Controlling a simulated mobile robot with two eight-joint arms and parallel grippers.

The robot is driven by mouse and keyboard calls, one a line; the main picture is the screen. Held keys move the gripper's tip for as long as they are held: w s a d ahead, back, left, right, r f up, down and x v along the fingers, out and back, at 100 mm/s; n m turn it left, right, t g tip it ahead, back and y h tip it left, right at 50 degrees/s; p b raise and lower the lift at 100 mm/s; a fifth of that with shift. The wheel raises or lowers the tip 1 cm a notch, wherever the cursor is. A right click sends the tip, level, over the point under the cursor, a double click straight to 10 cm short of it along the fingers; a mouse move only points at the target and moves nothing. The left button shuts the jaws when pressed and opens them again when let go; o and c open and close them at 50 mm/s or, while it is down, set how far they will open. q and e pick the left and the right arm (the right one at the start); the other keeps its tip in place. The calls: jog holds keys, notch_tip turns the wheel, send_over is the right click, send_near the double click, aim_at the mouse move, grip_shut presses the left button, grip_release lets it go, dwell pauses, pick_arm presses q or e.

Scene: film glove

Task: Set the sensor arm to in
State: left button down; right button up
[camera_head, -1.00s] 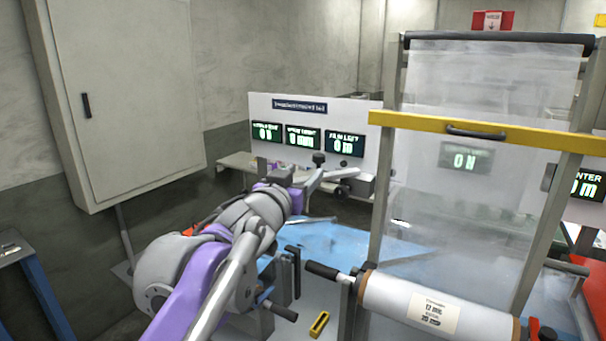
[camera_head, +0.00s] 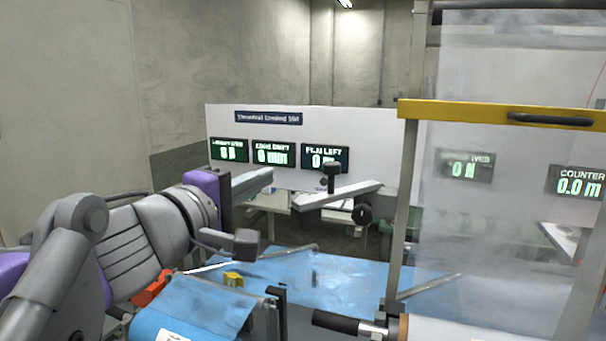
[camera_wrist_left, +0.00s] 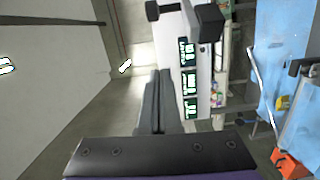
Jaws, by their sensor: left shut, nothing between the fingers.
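My left gripper (camera_head: 262,177) is shut and empty. It is to the left of the bar, with a gap between its tips and the knob in the picture. In the left wrist view my shut fingers (camera_wrist_left: 159,92) point toward the display panel, and black knob-like parts (camera_wrist_left: 208,22) show at the top. My right gripper is in neither view.
A white panel (camera_head: 375,130) with lit displays stands behind the bar. A yellow crossbar (camera_head: 470,112) on a frame with clear film (camera_head: 500,55) stands at right. A blue surface (camera_head: 320,275), a blue roll (camera_head: 190,312) and a yellow block (camera_head: 233,279) lie below.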

pick_arm(q)
jog(key=w+d+p, duration=0.2)
jog(key=w+d, duration=0.3)
jog(key=d, duration=0.2)
jog(key=shift+w+d, duration=0.3)
jog(key=shift+w, duration=0.1)
jog(key=shift+r, duration=0.1)
jog(key=shift+s+p, duration=0.1)
jog(key=shift+p, duration=0.25)
